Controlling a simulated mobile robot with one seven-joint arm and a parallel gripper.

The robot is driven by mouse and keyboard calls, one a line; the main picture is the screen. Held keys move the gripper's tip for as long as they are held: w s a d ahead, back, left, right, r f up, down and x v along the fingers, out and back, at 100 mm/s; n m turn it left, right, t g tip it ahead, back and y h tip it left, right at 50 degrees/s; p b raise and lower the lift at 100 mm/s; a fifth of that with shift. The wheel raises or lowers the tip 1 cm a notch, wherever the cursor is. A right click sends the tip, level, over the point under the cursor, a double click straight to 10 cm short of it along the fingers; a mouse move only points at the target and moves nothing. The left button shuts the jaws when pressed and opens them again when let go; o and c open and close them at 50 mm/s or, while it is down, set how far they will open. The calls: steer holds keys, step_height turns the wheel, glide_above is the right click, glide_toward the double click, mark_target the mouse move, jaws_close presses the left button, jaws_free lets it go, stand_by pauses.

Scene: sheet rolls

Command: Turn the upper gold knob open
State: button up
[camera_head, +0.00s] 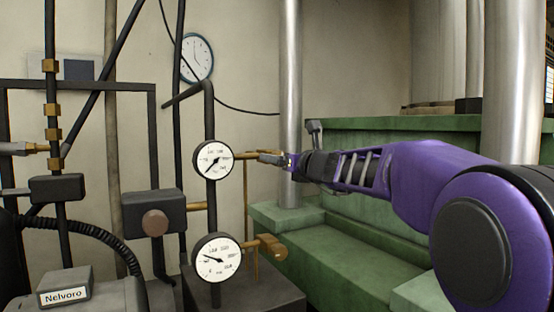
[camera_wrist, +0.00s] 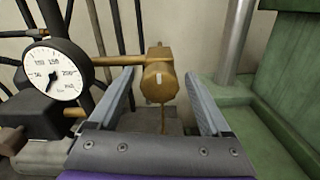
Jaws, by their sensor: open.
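The upper gold knob (camera_wrist: 160,82) shows in the wrist view, a faceted brass knob with a short pale upright mark on its face. It sits at the end of a brass pipe (camera_wrist: 108,60) coming from the upper gauge (camera_wrist: 55,74). My gripper (camera_wrist: 159,73) is open, with one grey finger on each side of the knob and a visible gap at both sides. In the head view my gripper (camera_head: 270,158) is at the right end of the upper gauge's (camera_head: 213,160) brass pipe and mostly hides the knob.
Below, a second gauge (camera_head: 218,258) has a lower gold knob (camera_head: 271,247) to its right. Dark pipes and boxes (camera_head: 154,212) stand to the left. A green stepped structure (camera_head: 340,262) and a steel column (camera_head: 291,100) stand to the right.

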steer(key=shift+c, duration=0.2)
jaws_close()
stand_by(0.3)
steer(key=shift+n+b, duration=0.4)
steer(key=n+b, duration=0.2)
steer(key=shift+f+n, duration=0.15)
steer(key=shift+n, duration=0.25)
steer(key=n+b, duration=0.4)
steer(key=n, duration=0.2)
steer(key=n+b, duration=0.2)
steer(key=n, duration=0.2)
steer(key=shift+n+b, duration=0.3)
steer(key=shift+n, duration=0.1)
steer(key=shift+r+n+b, duration=0.2)
steer(key=shift+n+b, duration=0.1)
steer(key=shift+n, duration=1.4)
